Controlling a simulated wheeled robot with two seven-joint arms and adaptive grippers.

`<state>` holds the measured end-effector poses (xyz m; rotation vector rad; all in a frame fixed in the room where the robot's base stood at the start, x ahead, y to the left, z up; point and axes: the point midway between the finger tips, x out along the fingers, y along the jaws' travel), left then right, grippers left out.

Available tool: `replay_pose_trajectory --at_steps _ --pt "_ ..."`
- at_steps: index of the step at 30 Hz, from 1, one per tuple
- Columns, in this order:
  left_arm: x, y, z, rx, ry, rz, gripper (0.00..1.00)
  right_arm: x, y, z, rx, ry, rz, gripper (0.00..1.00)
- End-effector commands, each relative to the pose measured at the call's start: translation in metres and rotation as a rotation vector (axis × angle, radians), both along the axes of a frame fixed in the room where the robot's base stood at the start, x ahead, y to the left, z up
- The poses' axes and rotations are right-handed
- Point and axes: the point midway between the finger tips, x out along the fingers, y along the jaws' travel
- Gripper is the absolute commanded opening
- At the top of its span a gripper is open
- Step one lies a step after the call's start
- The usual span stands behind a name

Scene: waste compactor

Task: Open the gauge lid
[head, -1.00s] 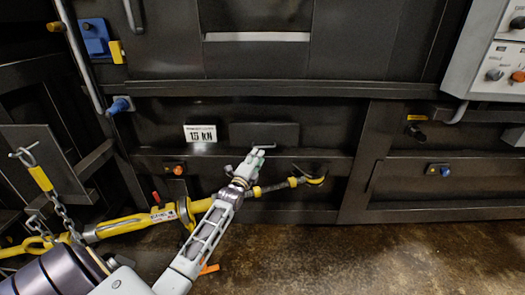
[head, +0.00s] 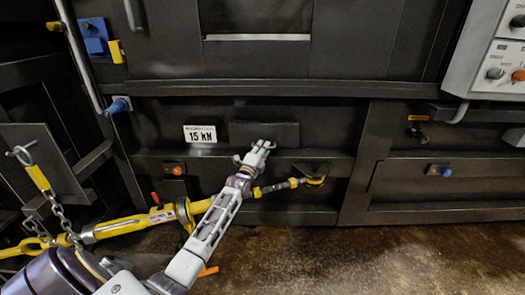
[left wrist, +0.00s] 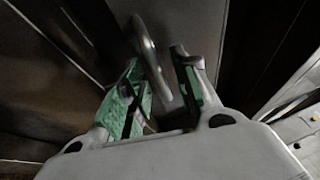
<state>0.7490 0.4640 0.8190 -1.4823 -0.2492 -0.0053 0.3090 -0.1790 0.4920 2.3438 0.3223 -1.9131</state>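The gauge lid seems to be the dark flat plate (head: 280,135) on the compactor front, just right of the white "15 kN" label (head: 200,134). It looks closed. My left gripper (head: 258,153) is at its lower edge, in front of it. In the left wrist view, the two green-padded fingers (left wrist: 164,92) stand apart, with a curved grey metal handle (left wrist: 152,50) reaching between them. The fingers look open around the handle; I cannot tell whether either pad touches it. What lies behind the lid is hidden. My right gripper is not in view.
A yellow turnbuckle-like bar (head: 130,226) runs low across the front, under my left arm, to a hook (head: 315,181). A chain (head: 62,217) hangs at left. A control panel (head: 492,55) is at upper right. The floor at lower right is clear.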

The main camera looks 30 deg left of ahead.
Motion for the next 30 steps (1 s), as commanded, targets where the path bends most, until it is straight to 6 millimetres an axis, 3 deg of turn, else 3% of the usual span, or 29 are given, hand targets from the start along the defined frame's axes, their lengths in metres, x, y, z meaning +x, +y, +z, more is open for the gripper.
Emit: replay_pose_trajectory --at_steps 8,15,30 --pt "0.0003 0.0001 0.0002 0.0 0.0 0.0 0.3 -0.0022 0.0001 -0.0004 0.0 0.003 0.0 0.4" --pt "0.0003 0.0001 0.0001 0.0 0.0 0.0 0.0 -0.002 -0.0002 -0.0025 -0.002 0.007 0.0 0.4" --pt "0.0001 0.0001 -0.0002 -0.001 0.002 0.0 0.0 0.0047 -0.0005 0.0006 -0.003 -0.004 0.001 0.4"
